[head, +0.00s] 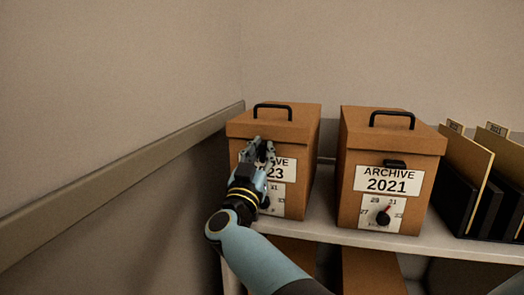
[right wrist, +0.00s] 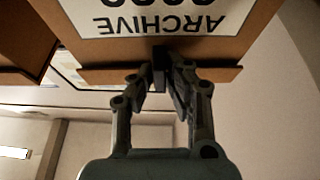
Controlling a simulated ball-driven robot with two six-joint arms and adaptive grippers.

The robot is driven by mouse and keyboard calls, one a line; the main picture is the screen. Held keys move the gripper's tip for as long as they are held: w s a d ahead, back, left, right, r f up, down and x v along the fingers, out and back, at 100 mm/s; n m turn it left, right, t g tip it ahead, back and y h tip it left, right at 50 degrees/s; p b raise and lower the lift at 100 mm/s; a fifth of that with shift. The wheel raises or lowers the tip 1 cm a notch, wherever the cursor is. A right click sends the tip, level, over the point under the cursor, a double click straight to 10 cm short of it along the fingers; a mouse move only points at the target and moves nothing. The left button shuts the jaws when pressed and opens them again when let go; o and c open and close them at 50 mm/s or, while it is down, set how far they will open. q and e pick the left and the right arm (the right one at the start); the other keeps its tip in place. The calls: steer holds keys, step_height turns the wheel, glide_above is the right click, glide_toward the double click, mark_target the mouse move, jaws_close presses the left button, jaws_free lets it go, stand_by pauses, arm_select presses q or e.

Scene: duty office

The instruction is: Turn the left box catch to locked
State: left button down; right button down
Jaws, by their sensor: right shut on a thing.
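The left box (head: 303,150) is a brown archive carton with a black lid handle (head: 272,106) and a white label that ends in "23". My right gripper (head: 258,150) is at the upper front of this box, just under its lid. It covers the left box catch in the head view. In the right wrist view the box front (right wrist: 222,46) appears upside down, with ARCHIVE on its label. There my right gripper (right wrist: 164,74) is shut on the dark catch (right wrist: 159,54) at the lid edge. The catch's exact angle is hard to tell. My left gripper is out of view.
Black file holders (head: 456,200) stand further right. Both boxes stand on a pale shelf (head: 335,232). A wall with a rail (head: 120,185) is close on the left.

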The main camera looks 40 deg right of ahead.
steer(key=shift+m, duration=0.4)
steer(key=c, duration=1.4)
jaws_free()
steer(key=shift+o, duration=0.2)
